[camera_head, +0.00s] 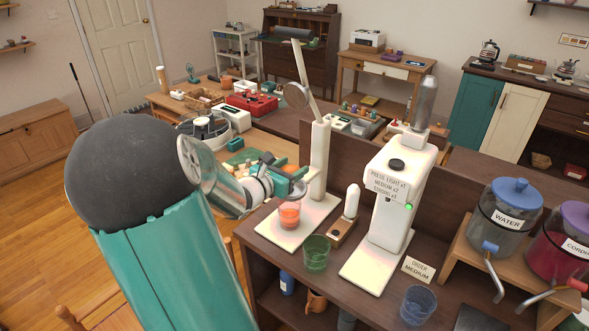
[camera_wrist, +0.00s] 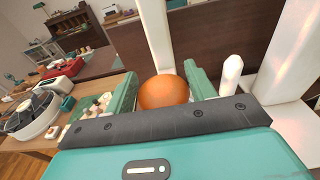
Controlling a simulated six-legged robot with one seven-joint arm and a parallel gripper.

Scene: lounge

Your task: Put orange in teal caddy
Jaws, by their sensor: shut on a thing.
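The orange (camera_wrist: 163,91) sits between the two teal fingers of my gripper (camera_wrist: 160,82), and the gripper is shut on it. A clear cup with orange contents (camera_head: 289,214) stands on the press base, below the fingers. A small teal object (camera_head: 236,144) is on the wooden table behind my arm, and a teal thing (camera_wrist: 67,103) shows in the wrist view. I cannot tell whether either is the teal caddy.
A green glass (camera_head: 316,252) and a white drink machine (camera_head: 392,195) stand right of the press. A blue glass (camera_head: 418,304), an order sign (camera_head: 418,268) and the water dispenser (camera_head: 505,225) are further right. A red box (camera_head: 251,103) is on the back table.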

